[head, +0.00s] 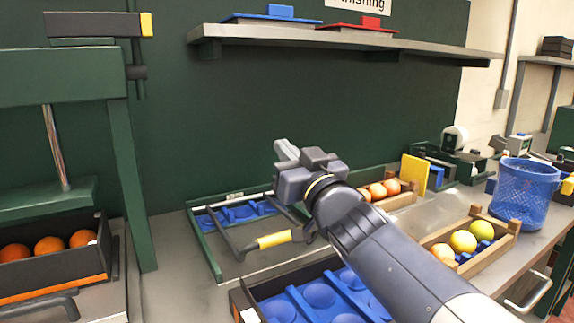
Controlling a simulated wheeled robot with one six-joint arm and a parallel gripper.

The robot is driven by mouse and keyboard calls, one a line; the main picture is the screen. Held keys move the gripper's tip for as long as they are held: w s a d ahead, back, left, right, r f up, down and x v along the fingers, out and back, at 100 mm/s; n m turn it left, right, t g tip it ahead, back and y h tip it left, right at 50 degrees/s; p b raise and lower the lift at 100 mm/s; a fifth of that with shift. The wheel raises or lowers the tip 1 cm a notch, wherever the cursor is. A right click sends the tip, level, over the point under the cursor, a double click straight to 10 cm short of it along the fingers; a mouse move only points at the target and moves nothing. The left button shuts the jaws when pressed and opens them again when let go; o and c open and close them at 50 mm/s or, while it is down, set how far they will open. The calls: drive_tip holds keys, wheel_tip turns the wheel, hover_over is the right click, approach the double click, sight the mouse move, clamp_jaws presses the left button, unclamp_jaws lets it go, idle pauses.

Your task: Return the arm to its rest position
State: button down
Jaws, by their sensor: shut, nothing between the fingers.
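My arm reaches in from the lower right of the head view, over the workbench. My gripper (285,151) is at its far end, raised above the bench and pointing away to the upper left. Its light grey fingers are small in the picture; they look shut and hold nothing. Behind the gripper is the dark green back panel (260,100). The wrist and forearm hide part of the bench and of the boxes beneath.
A green frame with a yellow handle (273,240) and a dark box with a blue cupped insert (318,294) lie below. Wooden crates with fruit (505,244) and a blue mesh basket (524,195) stand right. A press (122,180) stands left. A shelf (330,36) hangs above.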

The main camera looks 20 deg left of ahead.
drive_tip(key=shift+r, duration=0.35)
drive_tip(key=b, duration=0.4)
hover_over(286, 234)
wheel_tip(286, 234, down, 10)
drive_tip(key=shift+f, duration=0.1)
drive_tip(key=shift+r+p, duration=0.3)
drive_tip(key=shift+f, duration=0.1)
